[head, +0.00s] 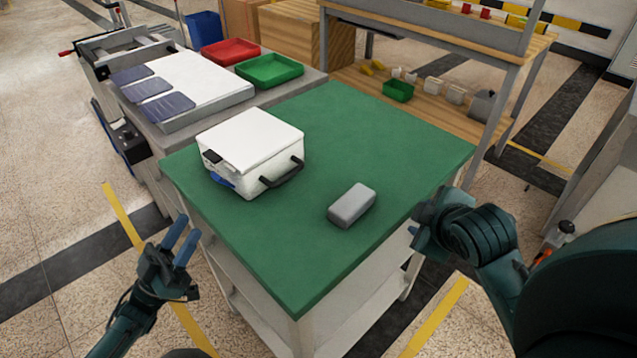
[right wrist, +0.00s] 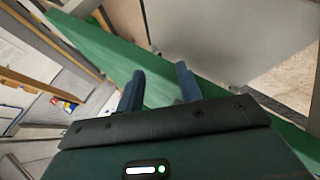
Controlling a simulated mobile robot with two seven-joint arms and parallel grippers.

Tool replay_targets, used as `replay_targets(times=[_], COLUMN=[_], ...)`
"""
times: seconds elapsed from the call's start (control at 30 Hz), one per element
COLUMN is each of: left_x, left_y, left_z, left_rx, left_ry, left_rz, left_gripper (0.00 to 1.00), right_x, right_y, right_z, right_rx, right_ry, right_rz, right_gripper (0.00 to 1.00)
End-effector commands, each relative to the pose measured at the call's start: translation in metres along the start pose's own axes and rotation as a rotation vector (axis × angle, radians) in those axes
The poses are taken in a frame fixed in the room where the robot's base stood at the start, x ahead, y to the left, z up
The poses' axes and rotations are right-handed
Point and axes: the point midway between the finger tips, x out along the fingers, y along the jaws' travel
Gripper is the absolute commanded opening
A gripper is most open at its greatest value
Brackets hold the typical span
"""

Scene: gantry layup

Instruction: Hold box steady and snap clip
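A white box (head: 250,143) with its lid down sits on the green table top (head: 345,130), toward its left side. A black handle (head: 283,174) is on its right-hand face. A dark clip (head: 213,156) shows on its left front face, with a blue piece (head: 222,181) below it. I cannot tell whether the clip is fastened. My left gripper (head: 188,226) is open and empty, off the table's left front edge, apart from the box. My right gripper (right wrist: 159,77) is open and empty by the table's right edge; the box is not recognisable in the right wrist view.
A grey block (head: 352,204) lies on the green top, right of the box. A side bench behind carries a white board with dark pads (head: 168,108), a red tray (head: 230,51) and a green tray (head: 269,70). The back and right of the green top are clear.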

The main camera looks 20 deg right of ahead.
Motion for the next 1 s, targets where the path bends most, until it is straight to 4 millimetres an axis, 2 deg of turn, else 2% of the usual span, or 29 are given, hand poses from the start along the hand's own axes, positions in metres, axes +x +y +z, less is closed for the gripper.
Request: replay_targets(times=[0.03, 0.17, 0.4, 0.5, 0.6, 0.77, 0.87, 1.0], left_x=[0.000, 0.000, 0.000, 0.000, 0.000, 0.000, 0.000, 0.000], left_y=[0.000, 0.000, 0.000, 0.000, 0.000, 0.000, 0.000, 0.000], left_z=[0.000, 0.000, 0.000, 0.000, 0.000, 0.000, 0.000, 0.000], left_rx=[0.000, 0.000, 0.000, 0.000, 0.000, 0.000, 0.000, 0.000], left_ry=[0.000, 0.000, 0.000, 0.000, 0.000, 0.000, 0.000, 0.000], left_rz=[0.000, 0.000, 0.000, 0.000, 0.000, 0.000, 0.000, 0.000], left_gripper=[0.36, 0.36, 0.36, 0.36, 0.36, 0.36, 0.36, 0.36], right_x=[-0.004, -0.011, -0.034, -0.048, -0.058, -0.065, -0.061, -0.042], right_y=[0.006, 0.003, -0.015, -0.022, -0.029, -0.035, -0.036, -0.035], right_z=[-0.013, -0.053, -0.137, -0.164, -0.182, -0.195, -0.199, -0.204], right_rx=[-0.056, -0.230, -0.591, -0.741, -0.854, -0.946, -0.961, -0.960], right_ry=[0.009, 0.061, 0.198, 0.240, 0.265, 0.281, 0.283, 0.280], right_rz=[0.010, 0.019, 0.090, 0.136, 0.175, 0.207, 0.213, 0.210], right_gripper=[0.36, 0.36, 0.36, 0.36, 0.36, 0.36, 0.36, 0.36])
